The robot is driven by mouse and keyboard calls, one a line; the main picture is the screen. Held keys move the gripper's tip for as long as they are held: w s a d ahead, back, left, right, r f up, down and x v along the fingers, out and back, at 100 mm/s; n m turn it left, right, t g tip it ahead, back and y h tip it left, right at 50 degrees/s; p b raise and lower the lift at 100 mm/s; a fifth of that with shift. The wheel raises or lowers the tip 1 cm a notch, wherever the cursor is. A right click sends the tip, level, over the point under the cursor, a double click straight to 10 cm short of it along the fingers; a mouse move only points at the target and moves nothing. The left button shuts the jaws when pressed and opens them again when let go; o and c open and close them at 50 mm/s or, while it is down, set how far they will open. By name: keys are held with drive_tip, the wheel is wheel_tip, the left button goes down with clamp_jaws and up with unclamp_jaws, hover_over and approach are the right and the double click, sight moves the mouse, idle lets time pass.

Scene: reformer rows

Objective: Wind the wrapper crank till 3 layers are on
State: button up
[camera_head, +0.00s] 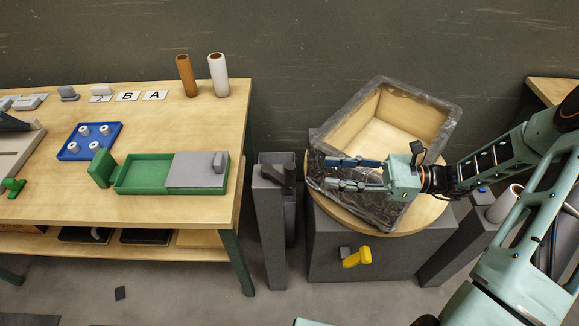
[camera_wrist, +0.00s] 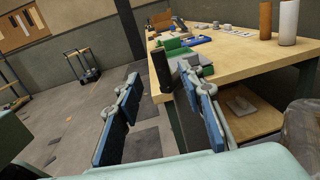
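The wrapper is a grey block (camera_head: 325,245) with a round wooden turntable (camera_head: 433,210) on top. A yellow crank handle (camera_head: 357,258) sticks out of the block's front face. An open-topped wooden box (camera_head: 360,133) stands turned at an angle on the turntable, with dark, shiny film (camera_head: 390,212) around its sides. I cannot tell how many layers of film there are. My gripper (camera_head: 330,173) is open and empty, its fingers pointing left over the box's front-left side, above and behind the crank. Both blue-padded fingers show spread in the wrist view (camera_wrist: 165,100), where the crank is not visible.
A grey post (camera_head: 270,225) stands between the wrapper and the wooden bench (camera_head: 60,205). The bench holds a green tray (camera_head: 140,175), a blue peg board (camera_head: 75,150), and brown (camera_head: 185,77) and white (camera_head: 218,75) rolls. Floor before the wrapper is clear.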

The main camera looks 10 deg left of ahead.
sight(290, 169)
drive_tip(key=a, duration=0.3)
drive_tip(key=s+a, duration=0.1)
drive_tip(key=a, duration=0.3)
drive_tip(key=a+p, duration=0.1)
drive_tip(key=a, duration=0.2)
drive_tip(key=shift+s+a, duration=0.25)
drive_tip(key=shift+s, duration=0.05)
clamp_jaws()
